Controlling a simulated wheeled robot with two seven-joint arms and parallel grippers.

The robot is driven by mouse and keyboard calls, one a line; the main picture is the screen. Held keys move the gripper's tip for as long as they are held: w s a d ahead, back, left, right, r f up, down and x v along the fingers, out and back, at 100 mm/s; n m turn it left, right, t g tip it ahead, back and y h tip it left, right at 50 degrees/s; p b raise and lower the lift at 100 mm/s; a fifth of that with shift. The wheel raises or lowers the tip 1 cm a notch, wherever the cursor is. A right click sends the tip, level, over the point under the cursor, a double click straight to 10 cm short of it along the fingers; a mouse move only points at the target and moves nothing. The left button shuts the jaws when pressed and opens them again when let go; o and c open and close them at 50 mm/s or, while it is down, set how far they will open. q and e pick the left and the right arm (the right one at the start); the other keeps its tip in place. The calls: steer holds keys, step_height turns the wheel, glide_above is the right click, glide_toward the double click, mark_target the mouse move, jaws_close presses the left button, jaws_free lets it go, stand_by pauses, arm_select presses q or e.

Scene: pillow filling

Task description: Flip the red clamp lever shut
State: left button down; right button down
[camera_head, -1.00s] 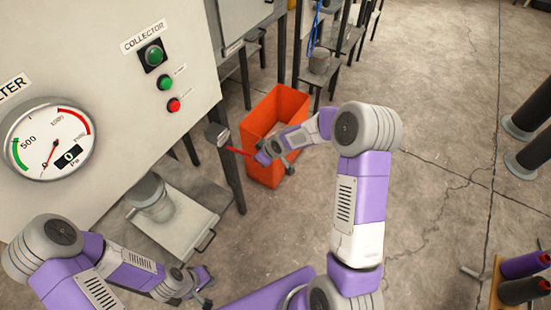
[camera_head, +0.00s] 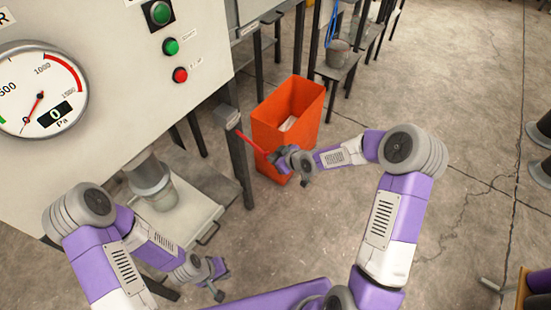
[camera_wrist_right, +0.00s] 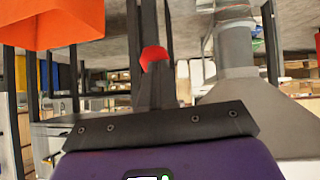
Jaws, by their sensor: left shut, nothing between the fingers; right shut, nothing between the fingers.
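The red clamp lever (camera_head: 253,144) sticks out from a grey clamp block (camera_head: 227,117) on the machine's dark post. It slopes down and right. My right gripper (camera_head: 279,161) is shut and empty at the lever's free end. In the right wrist view my shut fingers (camera_wrist_right: 155,85) stand in the middle, with a red piece (camera_wrist_right: 153,58), likely the lever, at their tips. I cannot tell whether they touch. My left gripper (camera_head: 217,281) is shut and empty, low in the head view, apart from the lever.
An orange bin (camera_head: 262,133) with something pale inside stands just behind my right gripper. The machine panel (camera_head: 110,85) with gauge and buttons fills the left. A metal spout (camera_head: 150,180) hangs over a pale tray (camera_head: 208,222). Concrete floor at right is largely clear.

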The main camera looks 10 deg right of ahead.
steer(key=shift+s+f, duration=0.15)
steer(key=shift+f, duration=0.1)
steer(key=p+v, duration=0.6)
steer(key=v, duration=0.7)
steer(key=shift+s, duration=0.45)
steer(key=shift+r, duration=0.1)
steer(key=s+a+f+m+g, duration=0.4)
steer(key=s+f+m, duration=0.1)
steer(key=s+f, duration=0.4)
steer(key=s+a+f+m+g+h, duration=0.1)
steer(key=s+a+f+m+g, duration=0.2)
steer(key=s+f, duration=0.6)
steer(key=s+a+m, duration=0.2)
steer(key=shift+s+a+f+m+g, duration=0.25)
steer(key=shift+a+f+m+g, duration=0.05)
steer(key=shift+a+g, duration=0.1)
